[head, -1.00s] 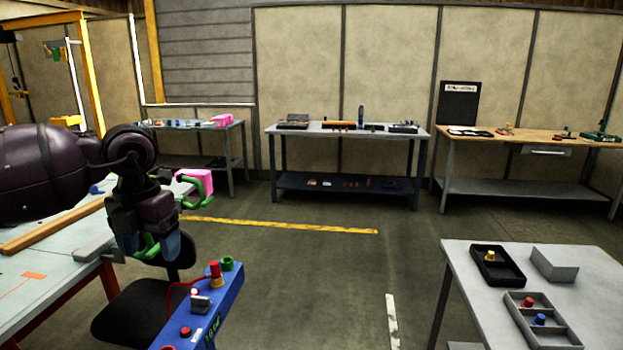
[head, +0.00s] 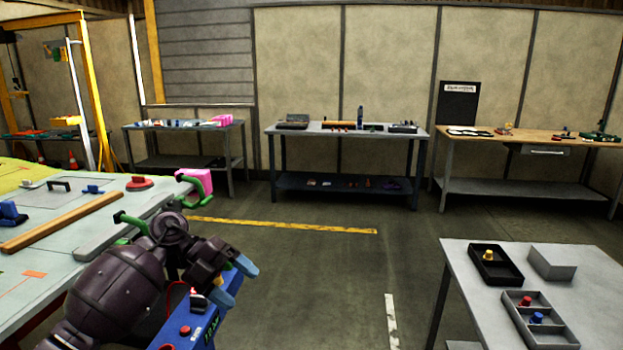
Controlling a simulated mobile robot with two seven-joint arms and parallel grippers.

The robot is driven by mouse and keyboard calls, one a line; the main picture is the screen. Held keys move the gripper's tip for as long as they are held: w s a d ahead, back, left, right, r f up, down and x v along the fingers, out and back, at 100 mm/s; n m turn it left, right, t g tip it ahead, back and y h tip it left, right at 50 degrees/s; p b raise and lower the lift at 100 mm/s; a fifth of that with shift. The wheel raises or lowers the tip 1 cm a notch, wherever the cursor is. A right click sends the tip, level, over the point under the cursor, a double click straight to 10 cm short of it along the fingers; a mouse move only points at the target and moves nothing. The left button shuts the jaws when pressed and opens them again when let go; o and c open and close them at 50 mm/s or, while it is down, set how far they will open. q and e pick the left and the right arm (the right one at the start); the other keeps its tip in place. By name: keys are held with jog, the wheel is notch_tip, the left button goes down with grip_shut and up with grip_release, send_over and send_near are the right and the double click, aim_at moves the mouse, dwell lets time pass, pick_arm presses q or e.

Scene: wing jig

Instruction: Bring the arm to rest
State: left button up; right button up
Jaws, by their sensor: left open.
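My left arm comes in from the lower left, bent low in the head view. Its left gripper (head: 234,282) has two blue fingertips that stand apart, with nothing seen between them. The gripper is over or just in front of a blue stand (head: 215,318) with red buttons, and it hides part of that stand. I cannot tell whether they touch. My right gripper is not in view.
A pale jig table (head: 60,240) at the left holds a wooden bar (head: 60,221) and clamps. A pink block (head: 197,181) is at its corner. A grey table (head: 470,262) with trays stands at the right. Benches line the back wall. The middle floor is clear.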

pick_arm(q)
notch_tip(320, 180, down, 6)
jog(key=n+h, duration=0.3)
jog(key=w+a+r+n+t+h, duration=0.1)
jog(key=w+a+r+n+t, duration=0.2)
jog(key=w+r+n+t, duration=0.55)
jog(key=w+a+r+n+t+h, duration=0.1)
jog(key=w+a+r+n+t, duration=0.3)
jog(key=t, duration=0.7)
jog(key=w+a+f+n+y, duration=0.6)
jog(key=a+f+n+y, duration=0.2)
jog(key=n+y, duration=0.65)
jog(key=s+f+n+g, duration=0.1)
jog(key=s+f+g, duration=0.2)
jog(key=s+f, duration=1.75)
jog(key=s+d+f+n+g, duration=0.1)
jog(key=s+f, duration=0.2)
jog(key=s, duration=0.9)
jog(key=s+d+f+n+g+y, duration=0.1)
jog(key=s+f, duration=0.2)
jog(key=s, duration=1)
jog(key=shift+s+f+n, duration=0.2)
jog(key=shift+s+n, duration=0.1)
